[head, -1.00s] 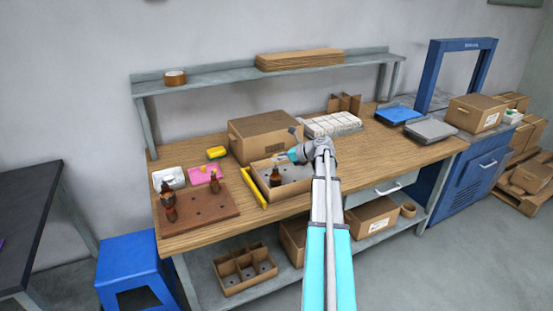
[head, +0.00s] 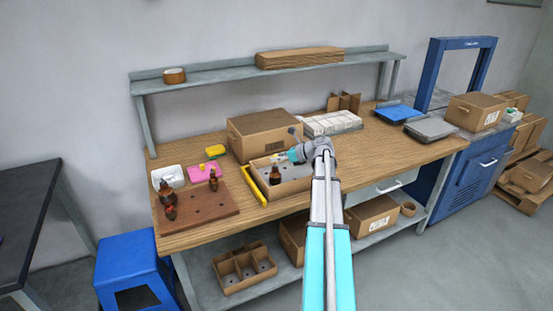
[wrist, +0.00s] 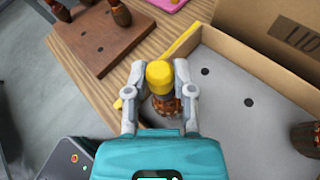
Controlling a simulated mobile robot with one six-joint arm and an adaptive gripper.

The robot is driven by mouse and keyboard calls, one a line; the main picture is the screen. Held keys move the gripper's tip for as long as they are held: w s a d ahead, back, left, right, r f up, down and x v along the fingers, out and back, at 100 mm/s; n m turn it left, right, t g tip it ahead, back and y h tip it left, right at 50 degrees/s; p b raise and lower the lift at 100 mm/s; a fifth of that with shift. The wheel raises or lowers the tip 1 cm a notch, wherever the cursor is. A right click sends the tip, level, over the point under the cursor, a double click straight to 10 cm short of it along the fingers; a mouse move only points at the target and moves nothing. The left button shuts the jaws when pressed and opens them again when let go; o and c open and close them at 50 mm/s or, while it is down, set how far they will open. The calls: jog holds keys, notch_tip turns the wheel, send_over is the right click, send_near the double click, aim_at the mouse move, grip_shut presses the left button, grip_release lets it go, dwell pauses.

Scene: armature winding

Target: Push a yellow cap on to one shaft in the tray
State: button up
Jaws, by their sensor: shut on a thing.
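My gripper (wrist: 159,66) is shut on a yellow cap (wrist: 159,74), which sits between the fingertips in the wrist view. An armature with copper windings (wrist: 165,106) stands in the tray (wrist: 240,100) directly below and partly behind the cap. I cannot tell whether the cap is on its shaft. Another armature (wrist: 308,138) stands at the right edge of the wrist view. In the head view my gripper (head: 297,153) is over the cardboard tray (head: 290,190), with a dark armature (head: 275,175) to its left; the cap's contact is too small to see.
A wooden board (head: 205,213) with holes and several armatures is left of the tray. A pink tray (head: 200,174), a white container (head: 168,178) and a yellow container (head: 215,151) lie behind it. A large cardboard box (head: 263,134) stands close behind the tray.

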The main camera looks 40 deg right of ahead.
jog(key=shift+f+b, duration=0.85)
jog(key=shift+f, duration=0.05)
jog(key=o, duration=0.8)
jog(key=shift+r, duration=0.1)
dwell(0.7)
